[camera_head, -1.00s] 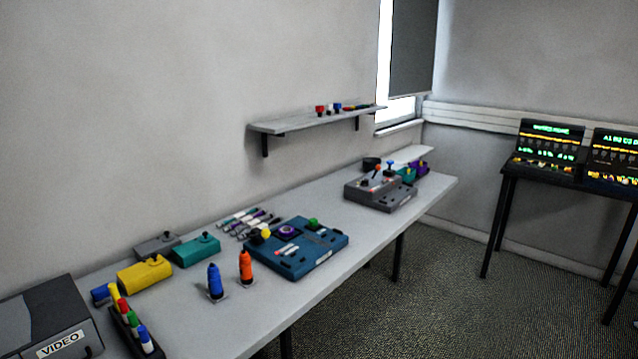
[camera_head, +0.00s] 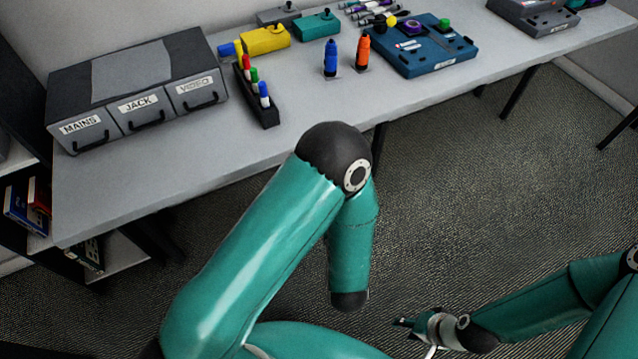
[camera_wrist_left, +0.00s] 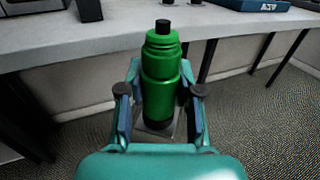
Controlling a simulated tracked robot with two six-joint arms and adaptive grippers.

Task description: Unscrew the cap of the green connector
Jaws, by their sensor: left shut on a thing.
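The green connector (camera_wrist_left: 160,88) stands upright in the left wrist view, a green bottle shape with a narrower ridged upper part, a black tip on top and a dark lower end. A small square plate (camera_wrist_left: 152,131) shows under it. My left gripper (camera_wrist_left: 160,70) is shut on the connector, one finger on each side. In the head view my left arm shows, but its gripper and the green connector are hidden or out of frame. My right gripper (camera_head: 402,322) is at the lower right over the floor, away from the table; its fingers are too small to judge.
The long grey table (camera_head: 170,165) lies beyond my arms. On it are a labelled drawer box (camera_head: 135,85), a marker rack (camera_head: 256,98), a blue connector (camera_head: 331,60), an orange connector (camera_head: 363,52) and a blue panel (camera_head: 425,52). The table's front left is clear.

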